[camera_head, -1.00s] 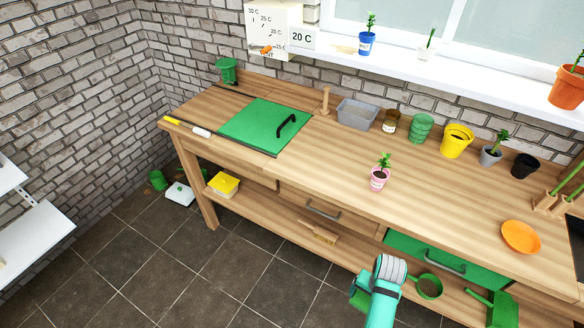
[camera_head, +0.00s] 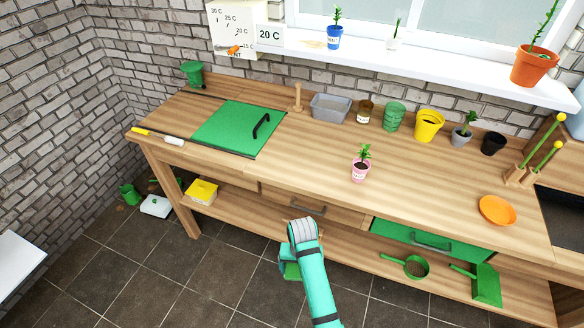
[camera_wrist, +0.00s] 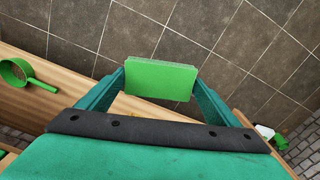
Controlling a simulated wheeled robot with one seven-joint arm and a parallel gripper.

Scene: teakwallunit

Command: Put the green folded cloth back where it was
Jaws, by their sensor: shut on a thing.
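The green folded cloth is a flat green block in the wrist view (camera_wrist: 160,79), held between the two teal fingers of my gripper (camera_wrist: 160,85). My gripper is shut on it by its two ends. In the head view my gripper (camera_head: 291,262) is low in front of the wooden bench, and a bit of the green cloth (camera_head: 292,272) shows beneath it, above the floor. The rest of the cloth is hidden there by my arm.
The lower shelf (camera_head: 250,215) holds a yellow item (camera_head: 201,191), a green sieve (camera_head: 416,267) and a green dustpan (camera_head: 486,284). A green drawer (camera_head: 430,241) is in the bench front. A pink pot (camera_head: 360,170) stands on the mostly clear benchtop. A white box (camera_head: 156,206) is on the floor.

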